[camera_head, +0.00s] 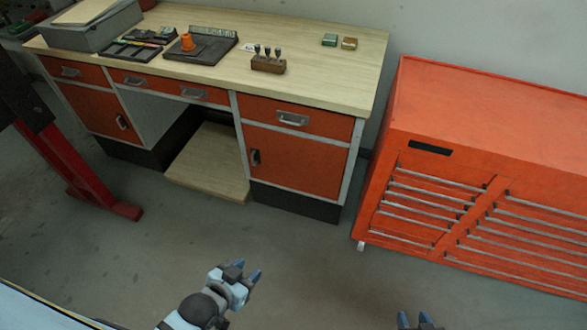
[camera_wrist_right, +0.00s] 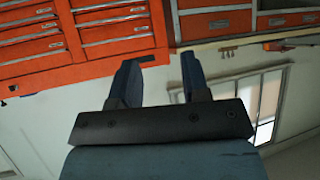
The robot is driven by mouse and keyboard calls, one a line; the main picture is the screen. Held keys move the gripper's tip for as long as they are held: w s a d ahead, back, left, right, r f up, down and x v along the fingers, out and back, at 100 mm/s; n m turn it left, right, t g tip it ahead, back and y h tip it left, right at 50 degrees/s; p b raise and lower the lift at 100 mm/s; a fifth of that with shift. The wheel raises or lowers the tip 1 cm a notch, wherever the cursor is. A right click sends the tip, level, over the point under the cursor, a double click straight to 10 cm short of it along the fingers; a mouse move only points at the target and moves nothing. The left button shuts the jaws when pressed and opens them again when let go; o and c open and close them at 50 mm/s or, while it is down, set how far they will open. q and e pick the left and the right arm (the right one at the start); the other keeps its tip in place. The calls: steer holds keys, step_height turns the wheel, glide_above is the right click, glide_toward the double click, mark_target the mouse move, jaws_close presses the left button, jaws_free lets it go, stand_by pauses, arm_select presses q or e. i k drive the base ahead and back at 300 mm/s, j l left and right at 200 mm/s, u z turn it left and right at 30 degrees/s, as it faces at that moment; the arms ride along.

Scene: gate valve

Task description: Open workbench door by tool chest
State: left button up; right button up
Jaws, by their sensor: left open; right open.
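The workbench (camera_head: 300,32) has a pale wooden top and orange fronts. Its right-hand door (camera_head: 300,163), the one beside the orange tool chest (camera_head: 480,120), is closed, with a dark handle (camera_head: 256,157) on its left side. My left gripper (camera_head: 245,274) is open and empty over the floor in front of the bench, apart from the door. My right gripper (camera_head: 416,320) shows only its fingertips at the bottom edge. In the right wrist view my right gripper (camera_wrist_right: 160,80) is open and empty, with the tool chest (camera_wrist_right: 80,75) behind it, upside down.
A drawer (camera_head: 295,117) sits above the door. A wooden lower shelf (camera_head: 210,160) fills the knee space, with another orange door (camera_head: 100,110) to its left. A red post foot (camera_head: 85,180) stands at left. The grey floor (camera_head: 290,240) before the bench is clear.

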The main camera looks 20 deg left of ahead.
mark_target(314, 168)
steer(key=i+j+u, duration=0.35)
steer(key=j, duration=0.4)
steer(key=i+j+u, duration=0.3)
steer(key=i+j, duration=0.15)
steer(key=j, duration=0.25)
steer(key=i+j+u, duration=0.35)
steer(key=i+j, duration=0.15)
steer(key=j, duration=0.1)
